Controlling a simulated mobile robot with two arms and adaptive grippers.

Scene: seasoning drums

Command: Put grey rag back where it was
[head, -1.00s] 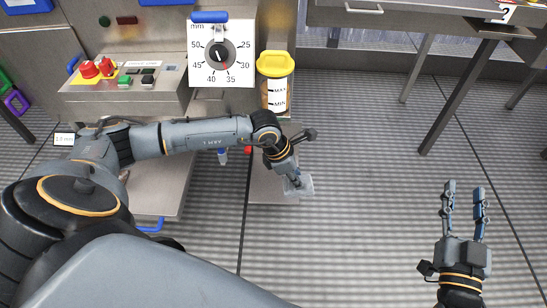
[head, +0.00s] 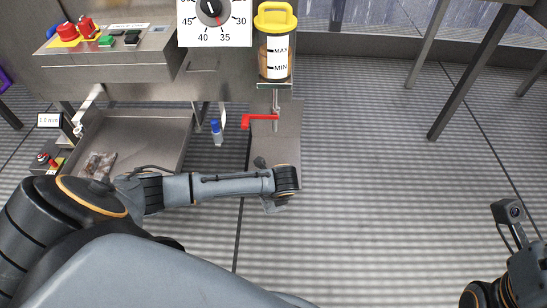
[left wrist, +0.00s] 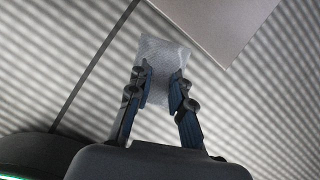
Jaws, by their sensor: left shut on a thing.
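The grey rag (left wrist: 165,52) is a thin, pale grey, translucent-looking sheet. In the left wrist view it sits between the two blue-sided fingers of my left gripper (left wrist: 160,88), which is shut on it. It hangs above the striped floor, beside a flat grey metal panel (left wrist: 225,20). In the head view a corner of the rag (head: 270,206) shows just below the end of my left arm, and that arm hides the left fingers. My right wrist is at the lower right edge of the head view; its fingers are out of frame.
A grey metal tray (head: 140,118) on the left holds a crumpled bag-like item (head: 98,166). A small blue-capped bottle (head: 216,132) and a red lever (head: 258,119) are near the machine. A yellow-lidded container (head: 274,45) is above. The floor at right is clear, with table legs behind.

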